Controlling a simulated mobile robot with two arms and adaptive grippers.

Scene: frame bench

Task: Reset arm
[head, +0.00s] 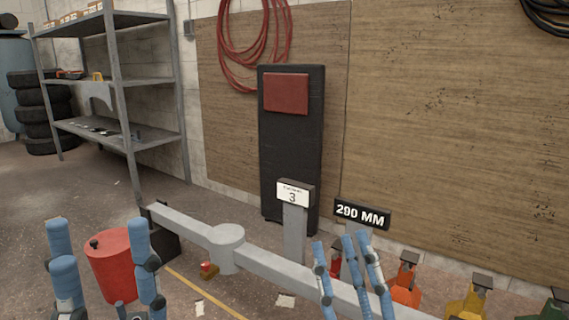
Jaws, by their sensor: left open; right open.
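Blue links of my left arm show at the lower left of the head view. More blue links of mine stand at the bottom, right of the middle, in front of the grey beam (283,266). No object is visibly held.
The beam carries a round hub (227,247), a "3" sign (294,195) and a "290 MM" sign (362,213). A red drum (108,262) stands left. Orange (405,283) and yellow (470,300) stands are at right. A shelf (118,80) and black padded board (290,145) stand behind.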

